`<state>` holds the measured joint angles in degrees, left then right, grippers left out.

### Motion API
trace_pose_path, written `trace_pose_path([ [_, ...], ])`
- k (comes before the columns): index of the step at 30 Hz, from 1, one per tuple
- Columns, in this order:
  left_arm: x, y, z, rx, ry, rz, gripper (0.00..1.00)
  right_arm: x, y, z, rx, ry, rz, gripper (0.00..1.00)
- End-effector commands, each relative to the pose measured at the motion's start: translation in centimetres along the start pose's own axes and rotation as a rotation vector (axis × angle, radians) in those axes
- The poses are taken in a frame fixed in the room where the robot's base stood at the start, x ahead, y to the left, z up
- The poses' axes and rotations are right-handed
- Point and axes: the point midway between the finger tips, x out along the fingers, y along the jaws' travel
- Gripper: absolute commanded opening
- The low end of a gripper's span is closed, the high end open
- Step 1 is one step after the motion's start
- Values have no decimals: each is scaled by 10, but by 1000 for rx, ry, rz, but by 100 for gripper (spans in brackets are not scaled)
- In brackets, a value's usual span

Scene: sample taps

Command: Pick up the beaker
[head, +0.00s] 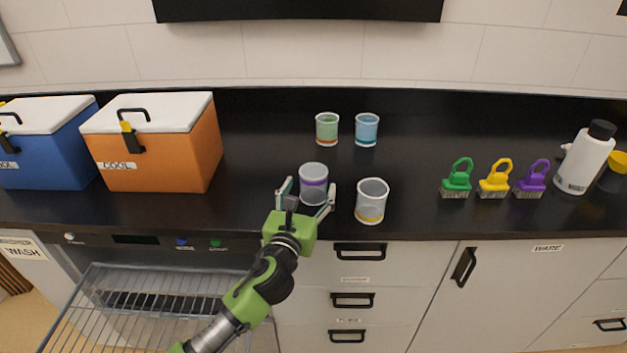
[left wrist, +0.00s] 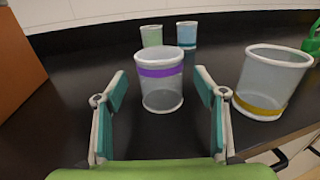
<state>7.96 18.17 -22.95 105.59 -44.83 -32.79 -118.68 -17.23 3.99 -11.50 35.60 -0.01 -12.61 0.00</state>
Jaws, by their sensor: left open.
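A clear beaker with a purple band (head: 314,177) stands upright on the black counter. In the left wrist view this purple-banded beaker (left wrist: 160,88) is centred just beyond and between the fingertips. My left gripper (head: 306,196) is open, with a finger to either side of its near part; I cannot tell that either touches it. A yellow-banded beaker (head: 372,203) stands just right of the gripper, near the front edge. A green-tinted beaker (head: 327,129) with an orange band and a blue-tinted beaker (head: 367,130) stand farther back. My right gripper is not in view.
An orange cooler (head: 160,150) and a blue cooler (head: 45,150) stand at the left. Green (head: 456,180), yellow (head: 495,180) and purple (head: 532,180) brushes and a white bottle (head: 583,160) stand at the right. An open wire rack (head: 165,300) juts out below. The counter between beakers and brushes is clear.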

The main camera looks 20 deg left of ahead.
Motion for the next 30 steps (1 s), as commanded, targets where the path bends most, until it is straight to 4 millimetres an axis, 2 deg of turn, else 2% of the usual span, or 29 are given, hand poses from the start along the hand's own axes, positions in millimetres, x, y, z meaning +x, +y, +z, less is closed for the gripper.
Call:
trace_pose_path([
  [6,29,0,2,-2,-1,2,64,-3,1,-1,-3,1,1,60],
  [16,35,-1,1,-1,0,1,64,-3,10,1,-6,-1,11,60],
  [20,35,-1,1,-1,0,1,31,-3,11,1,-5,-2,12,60],
  [21,35,-1,1,-1,0,1,28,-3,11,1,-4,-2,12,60],
  [30,34,0,1,-1,0,1,25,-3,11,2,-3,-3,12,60],
])
